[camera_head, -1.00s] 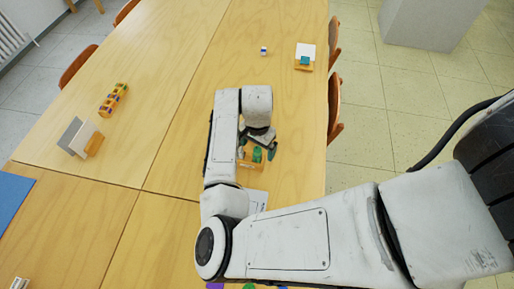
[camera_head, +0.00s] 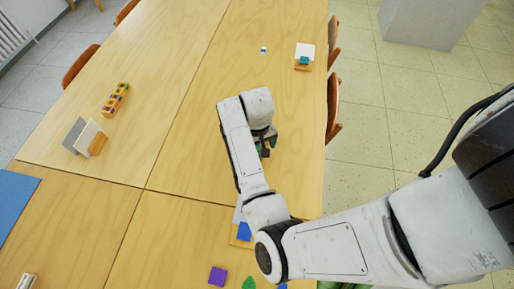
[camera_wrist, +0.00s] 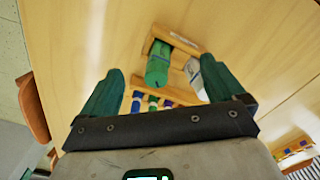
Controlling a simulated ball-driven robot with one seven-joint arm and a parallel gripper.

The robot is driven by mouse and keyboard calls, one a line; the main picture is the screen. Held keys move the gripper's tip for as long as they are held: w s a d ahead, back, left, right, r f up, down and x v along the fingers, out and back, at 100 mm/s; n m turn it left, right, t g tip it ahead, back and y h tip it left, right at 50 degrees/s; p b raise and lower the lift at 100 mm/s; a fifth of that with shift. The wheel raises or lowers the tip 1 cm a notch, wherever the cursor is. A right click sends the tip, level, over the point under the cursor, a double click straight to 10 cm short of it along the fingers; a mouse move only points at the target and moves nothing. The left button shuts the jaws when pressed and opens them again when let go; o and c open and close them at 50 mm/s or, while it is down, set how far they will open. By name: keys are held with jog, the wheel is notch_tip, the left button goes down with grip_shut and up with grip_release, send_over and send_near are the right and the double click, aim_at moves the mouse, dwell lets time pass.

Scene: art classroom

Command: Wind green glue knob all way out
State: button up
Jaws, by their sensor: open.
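In the wrist view, a green glue stick (camera_wrist: 157,68) with a green end lies between the fingers of my gripper (camera_wrist: 162,66), apart from both. My gripper is open and empty. A wooden holder (camera_wrist: 185,43) sits behind the glue stick. I cannot tell from this angle how far the knob is wound. In the head view, my gripper (camera_head: 266,148) is over the right-hand table, and my arm hides most of the glue stick and holder there.
A white object (camera_wrist: 194,76) stands beside the green stick. A rack of colored pieces (camera_head: 116,99) and upright cards (camera_head: 90,137) stand on the left table (camera_head: 60,140). A card stand (camera_head: 305,56) is far right. A purple square (camera_head: 217,276) lies near the front.

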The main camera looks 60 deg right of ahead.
jog(key=shift+w+d, duration=0.1)
jog(key=shift+d, duration=0.3)
dwell(0.6)
jog(key=c, duration=1.5)
jog(key=o, duration=1.5)
jog(key=shift+r, duration=0.15)
jog(key=shift+r, duration=2.9)
